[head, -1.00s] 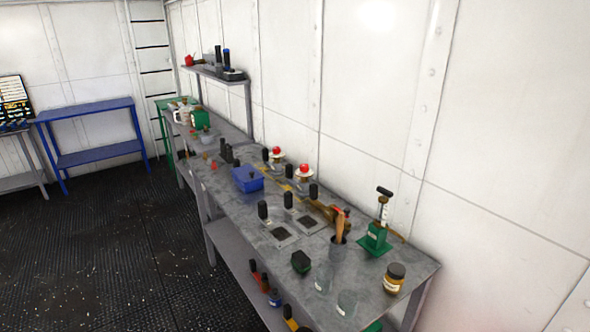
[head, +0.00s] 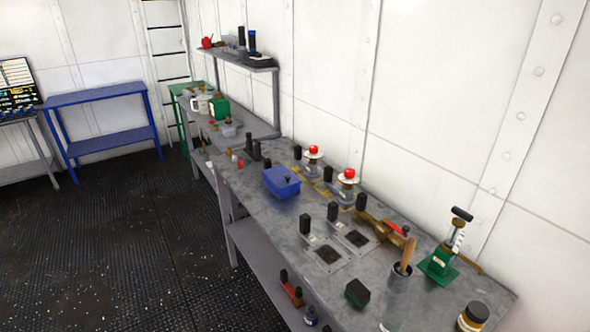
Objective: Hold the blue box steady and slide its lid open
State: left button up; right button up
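The blue box (head: 281,183) stands on the long grey metal workbench (head: 262,218), near the middle of its length. Its blue lid (head: 284,175) lies on top and looks shut, with a small dark knob on it. Neither of my grippers shows in the head view, so nothing of mine is seen touching the box.
Red-topped round devices (head: 347,185) stand right of the box. Black-handled levers on plates (head: 305,226), a green jack (head: 439,262), a cup with a wooden handle (head: 398,280) and a jar (head: 473,316) fill the near end. Open dark floor (head: 120,240) lies left. A blue table (head: 103,98) stands behind.

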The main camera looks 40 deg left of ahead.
aim_at(279, 176)
jog(key=i+j+z, duration=0.15)
jog(key=j, duration=0.4)
jog(key=j+z, duration=0.2)
jog(key=j, duration=0.3)
jog(key=j+z, duration=0.2)
jog(key=j, duration=2.05)
